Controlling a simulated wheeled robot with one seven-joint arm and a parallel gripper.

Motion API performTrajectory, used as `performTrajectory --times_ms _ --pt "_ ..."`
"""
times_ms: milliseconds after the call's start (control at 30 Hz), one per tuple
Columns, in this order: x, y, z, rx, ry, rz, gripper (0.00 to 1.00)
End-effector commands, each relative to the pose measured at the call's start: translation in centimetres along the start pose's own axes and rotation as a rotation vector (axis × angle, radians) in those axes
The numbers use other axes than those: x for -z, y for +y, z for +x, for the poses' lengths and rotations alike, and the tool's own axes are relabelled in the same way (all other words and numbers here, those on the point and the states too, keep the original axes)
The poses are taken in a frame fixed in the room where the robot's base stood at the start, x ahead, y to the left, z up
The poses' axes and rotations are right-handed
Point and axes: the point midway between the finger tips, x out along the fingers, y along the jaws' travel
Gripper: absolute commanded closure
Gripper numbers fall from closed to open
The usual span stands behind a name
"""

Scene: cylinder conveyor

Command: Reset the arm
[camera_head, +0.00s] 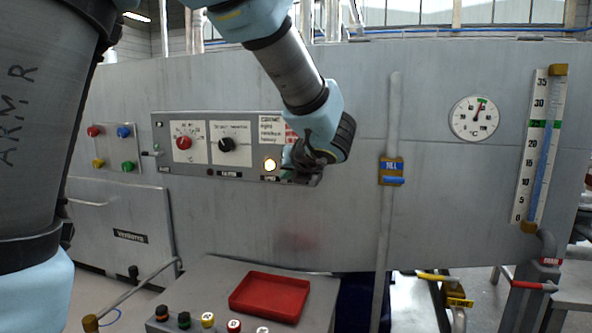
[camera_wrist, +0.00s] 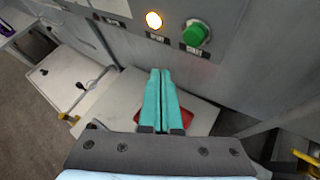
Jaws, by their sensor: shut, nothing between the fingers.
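My arm reaches in from the top of the head view, and my gripper (camera_head: 290,172) is in front of the lower right part of the grey control panel (camera_head: 245,174). In the wrist view my gripper (camera_wrist: 160,72) shows two teal fingers lying side by side, shut with nothing between them. A lit round lamp (camera_head: 270,164) is just left of the gripper. The wrist view shows the lamp (camera_wrist: 153,20) and a green button (camera_wrist: 195,33) beyond the fingertips. The fingers look apart from the panel. In the head view the gripper and wrist cover the panel's right end.
A red tray (camera_head: 270,297) lies on a grey stand below, near several coloured knobs. A round dial (camera_head: 474,118) and a level gauge (camera_head: 538,150) are farther right. Room in front of the wall looks free.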

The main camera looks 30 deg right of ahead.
Motion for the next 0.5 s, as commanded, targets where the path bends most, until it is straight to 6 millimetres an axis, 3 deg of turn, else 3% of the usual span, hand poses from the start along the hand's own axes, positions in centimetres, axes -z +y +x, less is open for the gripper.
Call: performTrajectory --times_ms 233,333,433,500 --pt "0.0 0.1 0.0 -0.001 0.001 -0.002 1.00" --pt "0.7 1.1 0.6 -0.019 0.029 -0.048 1.00" --pt "2.8 4.4 2.0 -0.075 0.113 -0.198 1.00" --pt "5.3 7.8 3.1 -0.146 0.200 -0.378 1.00"
